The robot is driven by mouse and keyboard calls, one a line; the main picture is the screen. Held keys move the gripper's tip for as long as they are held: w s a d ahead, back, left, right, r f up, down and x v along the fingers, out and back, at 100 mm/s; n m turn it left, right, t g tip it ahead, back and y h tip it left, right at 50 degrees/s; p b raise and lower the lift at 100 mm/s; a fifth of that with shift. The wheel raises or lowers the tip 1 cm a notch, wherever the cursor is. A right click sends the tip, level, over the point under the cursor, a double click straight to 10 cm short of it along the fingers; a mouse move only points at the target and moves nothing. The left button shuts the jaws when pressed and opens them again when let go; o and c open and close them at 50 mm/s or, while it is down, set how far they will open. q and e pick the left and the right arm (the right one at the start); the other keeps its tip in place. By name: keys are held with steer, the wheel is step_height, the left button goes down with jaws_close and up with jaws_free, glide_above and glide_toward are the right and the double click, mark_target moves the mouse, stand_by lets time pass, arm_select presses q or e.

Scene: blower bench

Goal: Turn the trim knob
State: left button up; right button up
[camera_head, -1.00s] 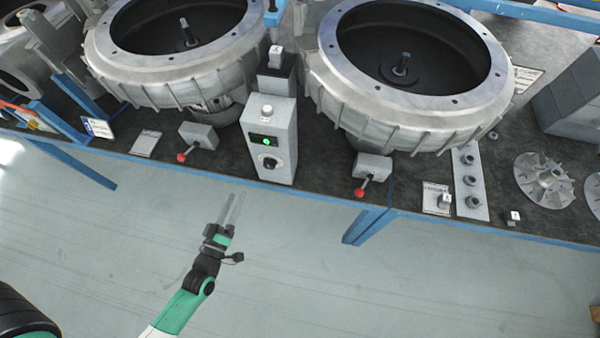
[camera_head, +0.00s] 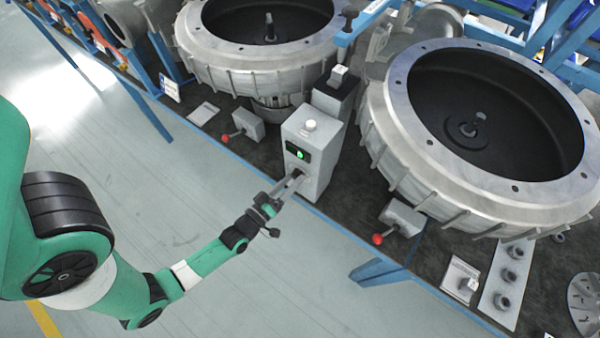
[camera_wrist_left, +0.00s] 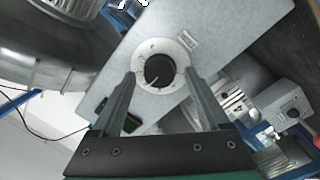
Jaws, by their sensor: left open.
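The trim knob is a round black knob (camera_wrist_left: 159,70) on a pale ring dial, on the front of a grey control box (camera_head: 322,164). In the head view the knob is mostly hidden behind my left gripper (camera_head: 296,180), which reaches the box's lower front. In the left wrist view the two fingers of my left gripper (camera_wrist_left: 160,92) are open, with the knob between and just beyond their tips. I cannot tell whether the fingers touch it. The box also has a small dark display with a green light (camera_head: 299,154) and a white button (camera_head: 310,125) on top. My right gripper is not seen.
Two large metal blower housings stand on the bench, one at the back (camera_head: 207,68) and one at the right (camera_head: 392,165). Small boxes with red-knobbed levers (camera_head: 247,123) (camera_head: 403,217) sit near the blue front edge. The floor in front is clear.

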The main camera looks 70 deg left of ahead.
arm_select(q)
steer(key=shift+w+a, duration=0.15)
steer(key=shift+w, duration=0.15)
steer(key=shift+s, duration=0.1)
jaws_close()
